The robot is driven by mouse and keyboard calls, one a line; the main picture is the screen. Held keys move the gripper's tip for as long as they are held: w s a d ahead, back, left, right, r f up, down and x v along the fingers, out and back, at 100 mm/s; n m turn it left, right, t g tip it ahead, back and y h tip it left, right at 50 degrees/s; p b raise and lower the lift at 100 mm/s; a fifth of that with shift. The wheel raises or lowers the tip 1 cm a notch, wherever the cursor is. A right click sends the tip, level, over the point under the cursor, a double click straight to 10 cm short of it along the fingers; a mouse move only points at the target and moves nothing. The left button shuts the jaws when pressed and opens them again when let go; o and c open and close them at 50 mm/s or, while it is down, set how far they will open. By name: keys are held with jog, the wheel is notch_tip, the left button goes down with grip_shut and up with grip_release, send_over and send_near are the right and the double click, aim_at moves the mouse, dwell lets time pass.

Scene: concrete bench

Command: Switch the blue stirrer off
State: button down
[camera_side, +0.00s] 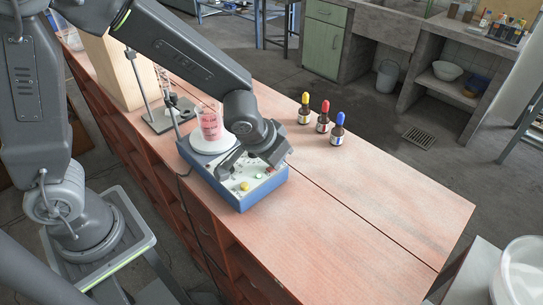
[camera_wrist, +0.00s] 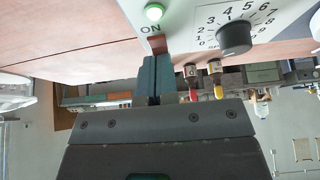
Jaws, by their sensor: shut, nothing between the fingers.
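The blue stirrer (camera_side: 262,193) stands on the bench, with a beaker of red liquid (camera_side: 209,124) on its round white plate. My gripper (camera_side: 224,171) is over its front control panel, partly hiding it. In the wrist view, the shut, empty fingers (camera_wrist: 157,78) reach toward a dark red switch (camera_wrist: 156,44). The fingertips are at or very close to the switch's edge; I cannot tell whether they touch it. The word ON is printed beside the switch, and a green lamp (camera_wrist: 154,12) is lit. A black dial (camera_wrist: 234,38) with numbers sits to the right.
Dropper bottles with yellow (camera_side: 304,110), red (camera_side: 323,118) and blue (camera_side: 337,130) caps stand right of the stirrer. A stand (camera_side: 160,118) is behind it at left. The near right of the reddish bench top (camera_side: 380,210) is clear.

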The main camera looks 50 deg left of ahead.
jog(key=shift+s+a+f, duration=0.1)
jog(key=shift+s+f, duration=0.15)
jog(key=shift+f, duration=0.15)
jog(key=shift+s+f, duration=0.1)
jog(key=shift+s, duration=0.55)
jog(key=w+v, duration=0.1)
jog(key=v, duration=1.3)
jog(key=shift+r, duration=0.5)
